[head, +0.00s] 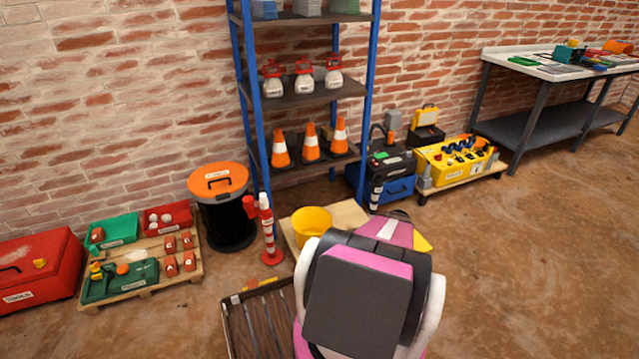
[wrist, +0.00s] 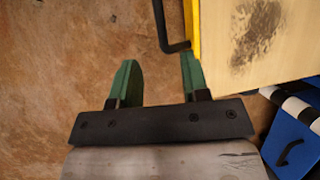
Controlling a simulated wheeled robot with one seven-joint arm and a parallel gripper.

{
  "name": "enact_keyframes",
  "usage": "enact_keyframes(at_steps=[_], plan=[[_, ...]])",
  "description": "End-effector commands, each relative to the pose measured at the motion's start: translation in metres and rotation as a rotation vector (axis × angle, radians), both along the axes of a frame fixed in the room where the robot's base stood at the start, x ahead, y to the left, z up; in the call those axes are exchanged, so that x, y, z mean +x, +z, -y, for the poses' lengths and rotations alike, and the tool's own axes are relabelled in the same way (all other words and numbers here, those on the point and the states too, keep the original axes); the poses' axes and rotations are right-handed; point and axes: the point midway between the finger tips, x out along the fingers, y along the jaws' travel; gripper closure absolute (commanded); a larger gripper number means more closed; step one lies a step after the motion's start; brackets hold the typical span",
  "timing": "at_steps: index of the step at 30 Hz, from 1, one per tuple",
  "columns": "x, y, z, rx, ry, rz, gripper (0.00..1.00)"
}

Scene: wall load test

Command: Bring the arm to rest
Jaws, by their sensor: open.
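My arm (head: 365,290), in pink, black and white, reaches forward from the bottom middle of the head view. It hides my gripper there. In the wrist view my gripper (wrist: 158,82) has its two green fingers spread apart. Nothing is seen held between them; brown floor shows in the gap. The right fingertip is close to the yellow edge of a pale board (wrist: 245,40) with a dark smudge. Whether they touch I cannot tell.
A blue-posted shelf (head: 303,95) with cones stands at the brick wall. A yellow bucket (head: 311,222), red-white post (head: 267,230) and slatted dark panel (head: 258,322) crowd my arm's left. A black bin (head: 228,222) stands farther left. The floor (head: 530,270) at right is clear.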

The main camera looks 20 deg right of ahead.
Motion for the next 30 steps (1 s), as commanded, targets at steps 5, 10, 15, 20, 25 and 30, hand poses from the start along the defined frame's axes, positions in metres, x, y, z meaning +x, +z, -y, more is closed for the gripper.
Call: enact_keyframes(at_steps=[5,10,15,20,25,30], plan=[[0.002,0.003,-0.004,-0.003,0.011,0.001,0.58],[0.016,0.032,-0.038,-0.034,0.111,0.009,0.58],[0.036,0.077,-0.095,-0.088,0.289,0.025,0.58],[0.050,0.117,-0.150,-0.140,0.460,0.040,0.58],[0.056,0.158,-0.208,-0.191,0.640,0.059,0.58],[0.056,0.198,-0.265,-0.244,0.818,0.078,0.58]])
